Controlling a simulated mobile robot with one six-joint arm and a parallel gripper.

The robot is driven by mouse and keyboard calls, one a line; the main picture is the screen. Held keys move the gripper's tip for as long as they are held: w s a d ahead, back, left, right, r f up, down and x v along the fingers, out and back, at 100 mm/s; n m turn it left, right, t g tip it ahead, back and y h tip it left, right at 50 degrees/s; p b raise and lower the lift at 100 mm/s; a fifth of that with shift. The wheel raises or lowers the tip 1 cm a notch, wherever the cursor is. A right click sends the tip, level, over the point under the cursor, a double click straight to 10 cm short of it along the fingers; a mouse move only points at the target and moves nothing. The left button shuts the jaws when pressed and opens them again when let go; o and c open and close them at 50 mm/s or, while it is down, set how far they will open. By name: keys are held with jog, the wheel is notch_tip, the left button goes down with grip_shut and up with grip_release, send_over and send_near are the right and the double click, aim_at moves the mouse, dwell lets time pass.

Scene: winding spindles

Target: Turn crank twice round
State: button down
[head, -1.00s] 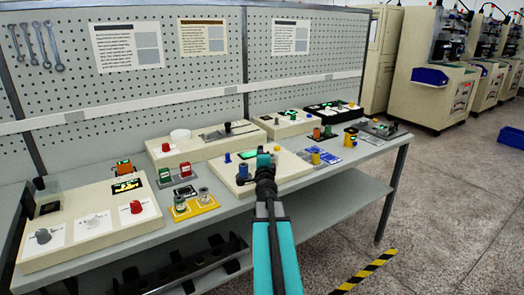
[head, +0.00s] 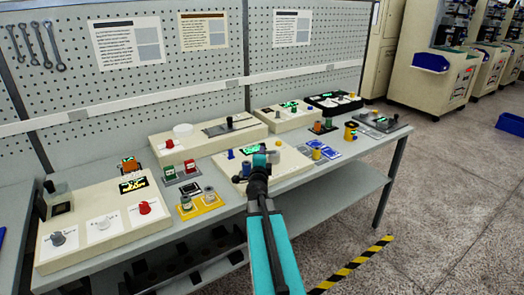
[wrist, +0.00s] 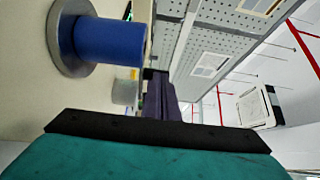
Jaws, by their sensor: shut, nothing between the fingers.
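In the wrist view a blue cylinder (wrist: 110,41) stands on a round grey metal base at the upper left. My gripper (head: 263,160) is over the cream panel, to the right of the blue post and apart from it. It is shut and empty. My arm and gripper hide part of the panel. I cannot clearly make out a crank arm.
Another cream panel (head: 80,252) with a red knob and grey knobs is at the left. A yellow tray (head: 208,203) with small parts lies left of my arm. More units stand along the pegboard (head: 300,65). A blue bin (head: 510,123) is on the floor at right.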

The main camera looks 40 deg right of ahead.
jog(key=shift+w, duration=0.15)
jog(key=shift+w+r+p, duration=0.1)
jog(key=shift+w+p, duration=0.05)
jog(key=shift+p, duration=0.45)
jog(key=shift+w+d+m+g+h+p, duration=0.15)
jog(key=shift+m+g+h+p, duration=0.15)
jog(key=shift+p, duration=0.35)
